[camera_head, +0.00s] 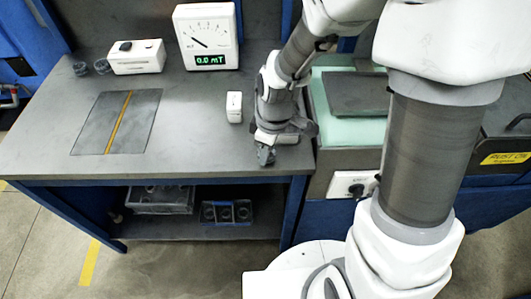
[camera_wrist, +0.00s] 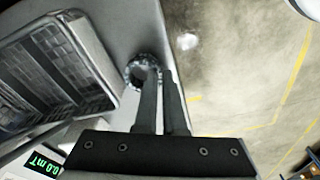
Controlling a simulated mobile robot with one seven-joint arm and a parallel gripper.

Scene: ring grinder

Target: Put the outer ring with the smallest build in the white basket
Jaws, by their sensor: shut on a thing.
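A small grey ring (camera_wrist: 131,74) shows at the fingertips of my gripper (camera_wrist: 160,78) in the wrist view. My gripper is shut on the ring; one finger covers part of it. In the head view my gripper (camera_head: 265,155) is at the front right of the grey workbench, and the ring there is too small to tell. A light-rimmed basket (camera_wrist: 94,42) with a dark ribbed inside lies left of the ring in the wrist view, apart from it. In the head view my arm mostly hides that area. Two dark rings (camera_head: 102,67) stand at the back left of the bench.
A white meter (camera_head: 207,38) reading 0.0 mT and a white box (camera_head: 137,58) stand at the back. A small white block (camera_head: 234,107) stands left of my gripper. A dark plate (camera_head: 90,115) lies at left. Trays (camera_head: 226,212) sit on the shelf below.

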